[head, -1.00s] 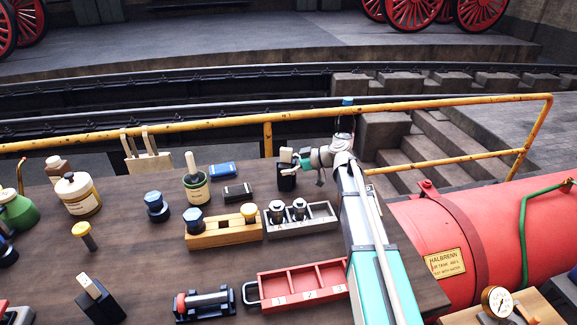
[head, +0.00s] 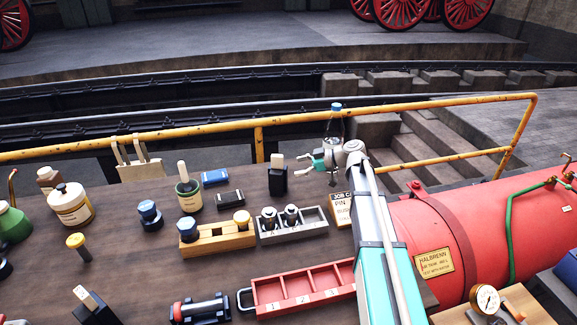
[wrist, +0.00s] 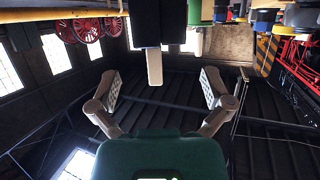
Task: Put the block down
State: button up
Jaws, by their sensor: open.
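A black block (head: 277,182) with a pale upright piece on top stands upright on the brown workbench (head: 140,262), near its back edge. My gripper (head: 304,163) is just to the right of the block, open and empty, with a gap between them. In the wrist view the picture is upside down: the dark block (wrist: 145,24) hangs from the top with its pale piece (wrist: 154,66) pointing down. My open gripper (wrist: 158,84) has its two fingers spread wide to either side, clear of it.
A clear bottle with a blue cap (head: 335,125) and a job card (head: 341,209) are by my arm. A grey holder (head: 293,226) and red tray (head: 303,287) lie in front.

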jog(key=shift+p+v, duration=0.55)
jog(key=shift+v, duration=1.65)
